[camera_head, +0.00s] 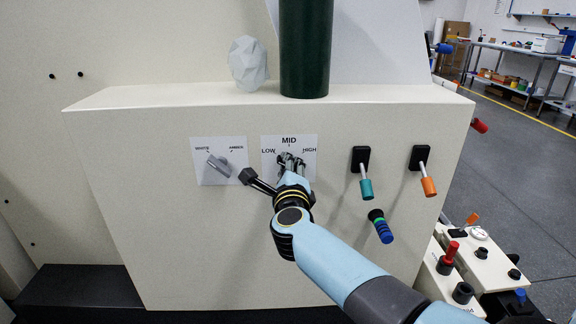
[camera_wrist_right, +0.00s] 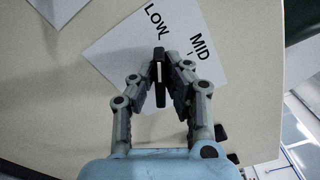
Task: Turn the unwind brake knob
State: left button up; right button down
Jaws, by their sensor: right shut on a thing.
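The brake knob (camera_wrist_right: 159,90) is a narrow black bar with a white line, on a white plate (camera_head: 310,140) marked LOW, MID and HIGH. In the right wrist view its white line points roughly toward the word LOW. My right gripper (camera_head: 289,160) is at this plate and hides most of the knob in the head view. In the right wrist view the gripper (camera_wrist_right: 162,92) has its two fingers shut on the knob from both sides. My left gripper is in neither view.
A grey selector knob (camera_head: 218,166) on a WHITE/AMBER plate is to the left. Teal (camera_head: 366,188) and orange (camera_head: 429,186) levers and a blue-green handle (camera_head: 381,228) stick out to the right. A faceted pale object (camera_head: 248,64) and a dark green cylinder (camera_head: 305,50) stand on the ledge above.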

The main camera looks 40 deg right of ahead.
jog(key=c, duration=1.4)
grip_release()
jog(key=shift+a, duration=0.1)
jog(key=v, duration=0.7)
jog(key=shift+s+a, duration=0.15)
jog(key=shift+s+f, duration=0.1)
